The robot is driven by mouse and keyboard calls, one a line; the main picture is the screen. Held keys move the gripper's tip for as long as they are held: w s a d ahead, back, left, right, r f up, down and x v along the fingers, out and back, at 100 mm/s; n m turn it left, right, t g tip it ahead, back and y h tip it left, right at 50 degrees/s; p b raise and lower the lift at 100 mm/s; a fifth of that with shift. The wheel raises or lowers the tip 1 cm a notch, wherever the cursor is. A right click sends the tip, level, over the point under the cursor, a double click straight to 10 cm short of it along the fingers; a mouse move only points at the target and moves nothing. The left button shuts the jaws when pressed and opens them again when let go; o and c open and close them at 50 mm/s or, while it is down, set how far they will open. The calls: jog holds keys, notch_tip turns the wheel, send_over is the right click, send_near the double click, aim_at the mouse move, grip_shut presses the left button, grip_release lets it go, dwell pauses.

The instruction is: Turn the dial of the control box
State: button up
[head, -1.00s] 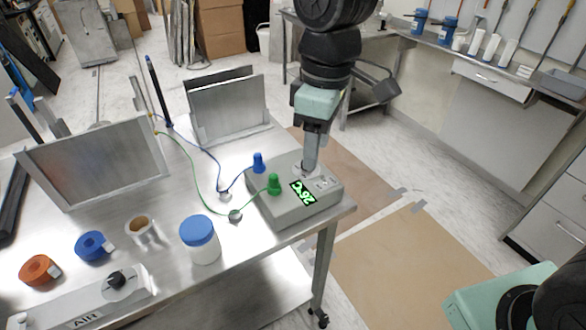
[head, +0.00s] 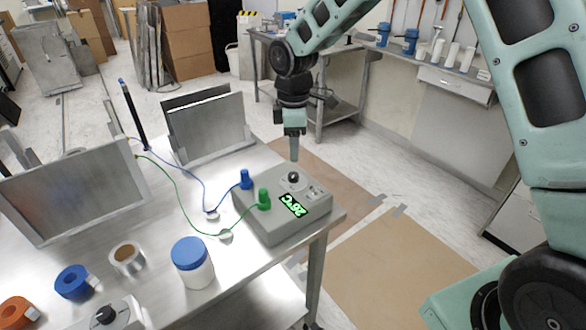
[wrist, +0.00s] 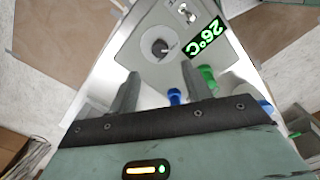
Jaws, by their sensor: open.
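The grey control box (head: 268,228) sits at the right end of the metal table. Its black dial (head: 293,177) is on a round light plate on the top face. A green display reading 26°C (head: 294,206) and a small switch are beside it. In the wrist view the dial (wrist: 160,48) shows fully, its pointer angled to the lower right. My gripper (head: 294,158) is above and behind the box, apart from the dial. In the wrist view my gripper (wrist: 159,88) has its two fingers spread, with nothing between them.
Blue (head: 245,179) and green (head: 264,198) plugs with wires stand at the box's left side. A blue-lidded white jar (head: 193,262), tape rolls (head: 73,282) and metal plates in stands (head: 205,128) are on the table. Open floor lies right of the table.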

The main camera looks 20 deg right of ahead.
aim_at(293, 174)
notch_tip(293, 174, down, 9)
jog(key=shift+r+p, duration=0.2)
jog(key=shift+p, duration=0.4)
jog(key=c, duration=1)
